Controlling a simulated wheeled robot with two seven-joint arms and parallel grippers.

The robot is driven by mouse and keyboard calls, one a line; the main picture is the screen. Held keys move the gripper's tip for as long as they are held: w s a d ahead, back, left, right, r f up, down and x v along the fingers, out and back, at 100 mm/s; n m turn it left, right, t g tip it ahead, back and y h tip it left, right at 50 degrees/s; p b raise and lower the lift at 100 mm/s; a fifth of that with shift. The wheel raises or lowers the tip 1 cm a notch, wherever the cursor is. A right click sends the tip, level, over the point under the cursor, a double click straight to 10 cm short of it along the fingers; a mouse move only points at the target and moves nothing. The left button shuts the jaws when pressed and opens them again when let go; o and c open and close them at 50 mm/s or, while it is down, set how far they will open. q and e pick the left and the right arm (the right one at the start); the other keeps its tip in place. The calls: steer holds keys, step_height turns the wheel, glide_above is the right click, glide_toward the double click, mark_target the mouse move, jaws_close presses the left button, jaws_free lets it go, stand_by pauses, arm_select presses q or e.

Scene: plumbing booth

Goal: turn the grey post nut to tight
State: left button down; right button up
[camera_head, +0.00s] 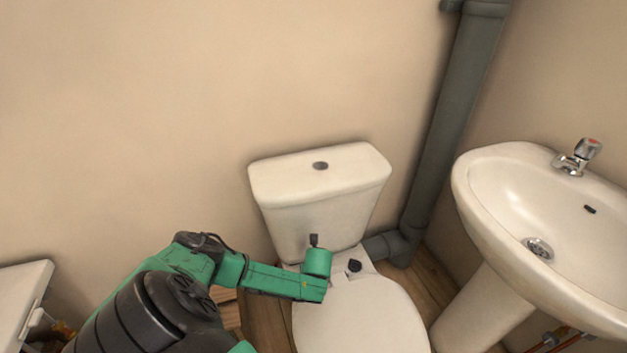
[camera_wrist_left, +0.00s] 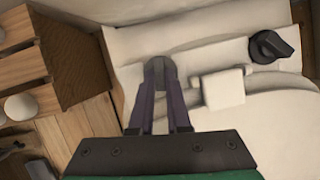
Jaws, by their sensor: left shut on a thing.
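My left gripper (camera_wrist_left: 160,80) is shut on the grey post nut (camera_wrist_left: 159,64) at the back edge of the toilet seat, in the left wrist view. The fingers hide most of the nut, so its turn cannot be read. In the head view my left wrist comes in over the left hinge side of the seat and hides the fingertips and this nut. A second, dark winged knob (camera_head: 355,265) stands uncovered at the right hinge side; it also shows in the left wrist view (camera_wrist_left: 272,46). My right gripper is in neither view.
The white toilet (camera_head: 360,312) has its lid down, with the cistern (camera_head: 320,175) behind. A grey waste pipe (camera_head: 447,130) stands at the right. A washbasin (camera_head: 520,215) is further right. A wooden crate (camera_wrist_left: 72,55) is close on the left.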

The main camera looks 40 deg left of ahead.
arm_select(q)
steer(key=m+p, duration=0.1)
steer(key=m+h+p, duration=0.1)
steer(key=m, duration=0.1)
steer(key=shift+s+a+m+t, duration=0.1)
steer(key=shift+s+m+t, duration=0.2)
steer(key=shift+t, duration=0.1)
steer(key=shift+a+f+m+t+h+p, duration=0.15)
steer(key=shift+m+h+p, duration=0.2)
steer(key=shift+m, duration=0.55)
steer(key=shift+d+m+t+h+p, duration=0.1)
steer(key=shift+m+t+h+p, duration=0.2)
steer(key=shift+m, duration=0.6)
steer(key=c, duration=0.9)
jaws_free()
steer(key=shift+o, duration=0.2)
steer(key=shift+a, duration=0.1)
